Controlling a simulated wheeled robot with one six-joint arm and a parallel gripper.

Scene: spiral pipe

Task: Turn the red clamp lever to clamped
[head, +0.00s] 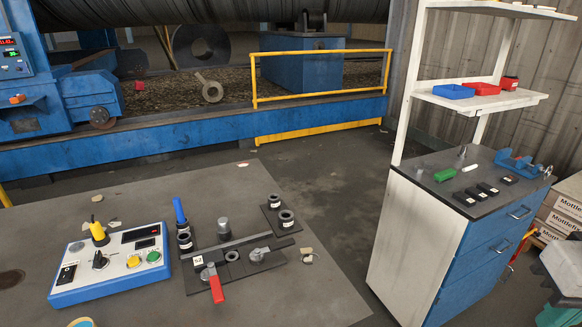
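The red clamp lever (216,289) is on the near side of a dark fixture plate (265,264) on the grey table at the lower left. Its grey metal pivot (208,272) is at the far end of the red handle. The handle points toward the near edge of the table, slightly to the right. A long flat bar (235,246) crosses the fixture behind the lever. A small white label (198,260) sits left of the pivot. I cannot tell from this view whether the lever clamps anything. My gripper is not in view.
A blue-and-white control box (110,262) with knobs and buttons stands left of the fixture. A blue-handled tool (180,212) stands upright behind it, and black cylinders (287,219) stand back right. The table's right side is mostly clear. A workbench (440,230) stands across a floor gap.

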